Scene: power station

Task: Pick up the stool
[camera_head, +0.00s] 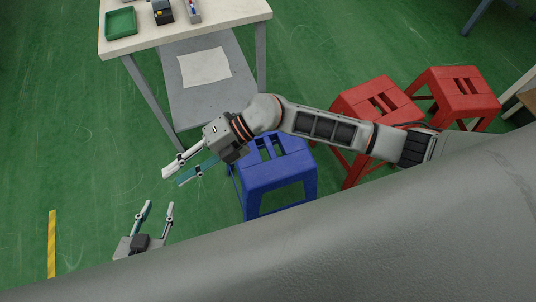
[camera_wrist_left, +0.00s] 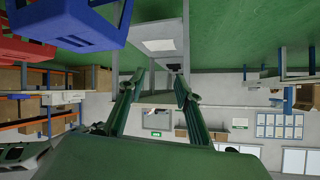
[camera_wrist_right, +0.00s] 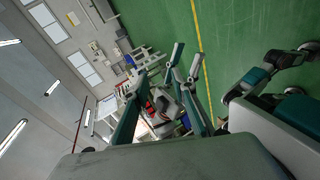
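A blue stool (camera_head: 280,174) stands upright on the floor in the middle of the head view, partly behind my right arm. Two red stools stand to its right, a nearer one (camera_head: 347,104) partly covered by my arm and a farther one (camera_head: 466,86). My right gripper (camera_head: 172,178) is open and empty, left of the blue stool and apart from it. My left gripper (camera_head: 158,205) is open and empty, lower left of the stool. The left wrist view shows the blue stool (camera_wrist_left: 88,22) and a red stool (camera_wrist_left: 25,48) at the upper left.
A white table (camera_head: 226,14) with a lower shelf (camera_head: 205,98) stands behind the blue stool. It carries a green tray (camera_head: 121,23) and small items. A yellow floor line (camera_head: 52,243) lies at the left. The green floor at the left is clear.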

